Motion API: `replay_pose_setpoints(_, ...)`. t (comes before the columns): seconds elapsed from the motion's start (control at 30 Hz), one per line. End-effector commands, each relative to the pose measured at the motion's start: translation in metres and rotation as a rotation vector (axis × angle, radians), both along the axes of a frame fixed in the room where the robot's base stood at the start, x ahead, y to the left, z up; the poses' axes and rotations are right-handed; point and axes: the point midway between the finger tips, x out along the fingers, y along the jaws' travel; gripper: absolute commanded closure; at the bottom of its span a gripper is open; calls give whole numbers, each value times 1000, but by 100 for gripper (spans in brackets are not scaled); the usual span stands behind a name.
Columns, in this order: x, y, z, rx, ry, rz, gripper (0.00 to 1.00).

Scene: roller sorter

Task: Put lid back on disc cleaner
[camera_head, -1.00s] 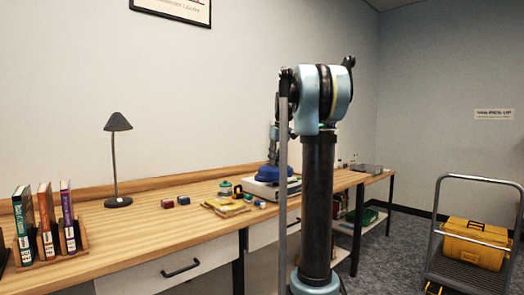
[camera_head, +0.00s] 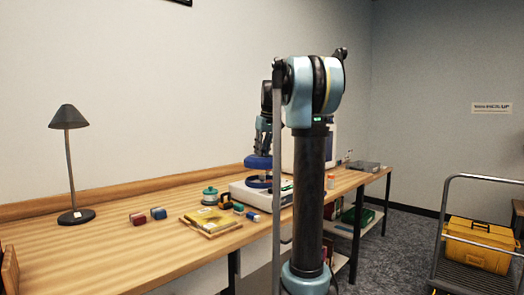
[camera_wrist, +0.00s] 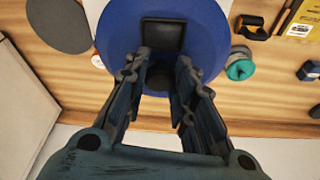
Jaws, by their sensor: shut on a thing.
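The blue round lid (camera_head: 258,162) with a dark square knob (camera_wrist: 162,38) is held by my gripper (camera_wrist: 160,65). The fingers are shut on the knob, and the wrist view looks down on the lid's blue top (camera_wrist: 118,50). In the head view, the lid hangs above the white disc cleaner (camera_head: 240,191) on the wooden desk, apart from it. My arm's column hides the cleaner's right side.
A green round container (camera_head: 210,196), a yellow book (camera_head: 211,221) and small blocks (camera_head: 158,213) lie left of the cleaner. A lamp (camera_head: 70,165) stands farther left. A light panel (camera_head: 288,152) stands behind my column.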

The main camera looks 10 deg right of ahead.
Motion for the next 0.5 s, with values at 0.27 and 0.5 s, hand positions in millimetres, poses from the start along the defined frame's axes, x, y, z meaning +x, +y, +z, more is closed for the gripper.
replay_pose_setpoints(0.27,0,-4,-22,0,0,-5,100)
replay_pose_setpoints(0.5,0,-7,-41,0,0,-8,100)
